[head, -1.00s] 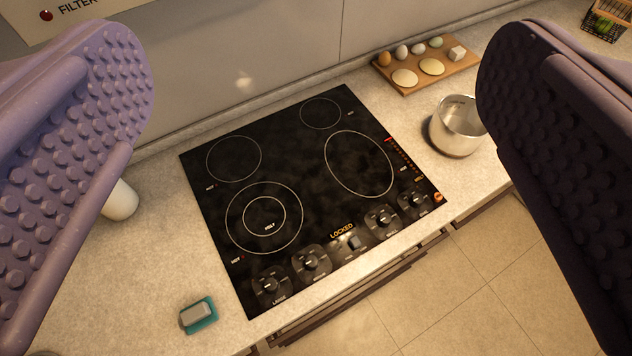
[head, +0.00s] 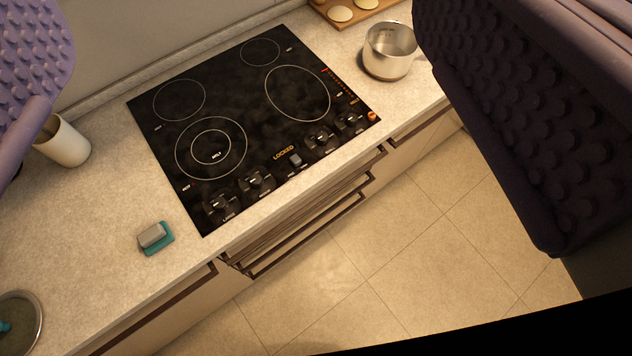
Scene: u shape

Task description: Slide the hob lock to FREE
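The black hob (head: 225,110) is set in the pale counter in the head view, seen tilted from above. An orange LOCKED label (head: 284,152) shows on its front strip. The hob lock slider (head: 295,160), a small grey block, sits just right of and below that label, among the control knobs. My gripper (head: 250,140) is open, with one purple studded finger at the upper left and a darker one at the right. Nothing is between the fingers, and the hob shows beyond and between them, apart from both.
A steel pot (head: 388,52) stands right of the hob, a white cup (head: 64,141) left. A grey block on a teal base (head: 155,237) lies front left; a round lid (head: 15,325) is at lower left. A wooden board (head: 350,12) is at the back. The tiled floor (head: 385,260) is clear.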

